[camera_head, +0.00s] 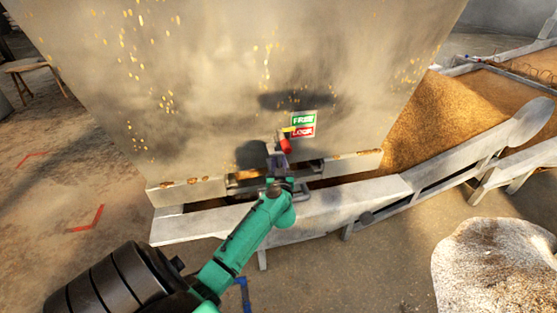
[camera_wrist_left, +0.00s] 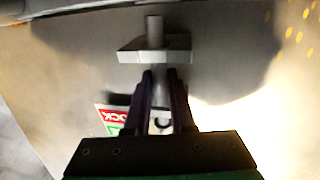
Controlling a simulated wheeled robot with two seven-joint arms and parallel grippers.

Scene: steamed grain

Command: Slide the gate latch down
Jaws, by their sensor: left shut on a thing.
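The gate latch is on the lower front of a large grey metal bin. Its red part (camera_head: 285,146) and a small yellow pointer (camera_head: 287,129) show just left of the label. The label has green FREE (camera_head: 303,120) above red LOCK (camera_head: 302,131); the pointer is near the boundary between them. My left gripper (camera_head: 277,158) is at the latch, against the bin face. In the left wrist view its dark fingers (camera_wrist_left: 160,76) are shut around a grey rod below a pale bracket (camera_wrist_left: 155,50). The fingers hide part of the latch. My right gripper is not in view.
The bin (camera_head: 220,90) fills the upper middle. A pale wooden trough (camera_head: 345,198) runs below it. Grain (camera_head: 450,110) lies in a bed at the right. A pale sack-like lump (camera_head: 493,265) is at lower right. Open floor (camera_head: 60,180) lies at the left.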

